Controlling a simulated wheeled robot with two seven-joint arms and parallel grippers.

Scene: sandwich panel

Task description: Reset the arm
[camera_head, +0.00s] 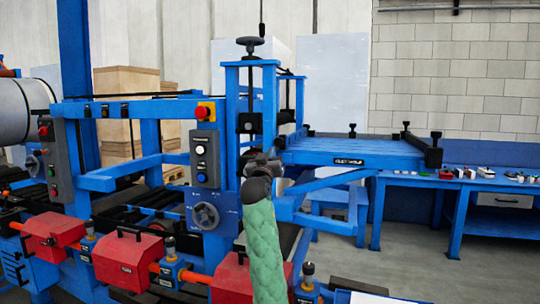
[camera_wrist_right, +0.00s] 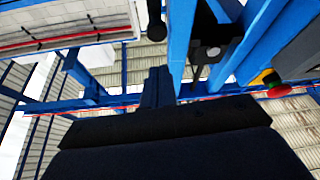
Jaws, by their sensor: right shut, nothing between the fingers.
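My right arm (camera_head: 262,245), in a green sleeve, rises from the bottom middle of the head view. My right gripper (camera_head: 260,163) is at its upper end, in front of the blue machine frame (camera_head: 236,100). In the right wrist view the dark fingers (camera_wrist_right: 157,88) are together, with nothing between them. I cannot tell whether the gripper touches the frame. My left gripper is not in view.
A grey control box (camera_head: 205,160) with a red emergency stop (camera_head: 205,112) stands left of the gripper. A handwheel (camera_head: 206,216) and red boxes (camera_head: 128,260) sit lower. A blue roller table (camera_head: 350,152) extends right, beside a workbench (camera_head: 480,183).

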